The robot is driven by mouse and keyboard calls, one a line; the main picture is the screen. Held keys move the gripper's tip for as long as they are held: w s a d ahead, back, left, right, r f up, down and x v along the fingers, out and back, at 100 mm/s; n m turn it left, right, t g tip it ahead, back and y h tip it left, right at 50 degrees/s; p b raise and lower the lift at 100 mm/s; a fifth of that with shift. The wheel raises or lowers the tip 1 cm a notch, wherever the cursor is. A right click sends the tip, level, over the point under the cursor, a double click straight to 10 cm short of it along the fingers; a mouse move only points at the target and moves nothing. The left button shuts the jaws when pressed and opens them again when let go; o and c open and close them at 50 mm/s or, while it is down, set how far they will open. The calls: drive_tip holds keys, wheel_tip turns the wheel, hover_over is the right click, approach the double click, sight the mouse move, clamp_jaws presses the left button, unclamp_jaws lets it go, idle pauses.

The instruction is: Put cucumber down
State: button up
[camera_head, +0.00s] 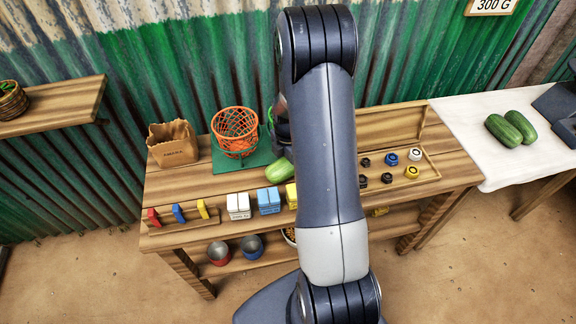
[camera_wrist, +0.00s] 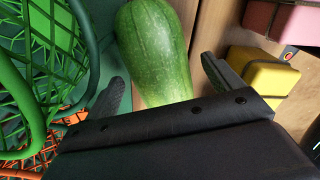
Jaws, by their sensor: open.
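A green cucumber (camera_head: 279,170) lies on the wooden table, by the right edge of a green mat (camera_head: 258,156); my arm hides part of its surroundings in the head view. In the wrist view the cucumber (camera_wrist: 156,50) is large and reaches down between the fingers of my gripper (camera_wrist: 165,82). The fingers stand apart, with a gap on the right side of the cucumber. Its lower end is hidden behind the gripper body. My gripper is hidden behind my arm in the head view. Two more cucumbers (camera_head: 511,128) lie on a white cloth at the right.
An orange wire basket (camera_head: 235,127) stands on the mat, and a green wire basket (camera_wrist: 40,62) is close on the left in the wrist view. Yellow (camera_wrist: 262,80) and pink blocks are on the right. A paper bag (camera_head: 172,146) and a weight box (camera_head: 412,180) flank the table.

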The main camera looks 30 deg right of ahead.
drive_tip(key=shift+f, duration=0.65)
drive_tip(key=shift+c, duration=0.5)
drive_tip(key=c, duration=1.2)
drive_tip(key=shift+r, duration=0.15)
drive_tip(key=shift+c, duration=0.2)
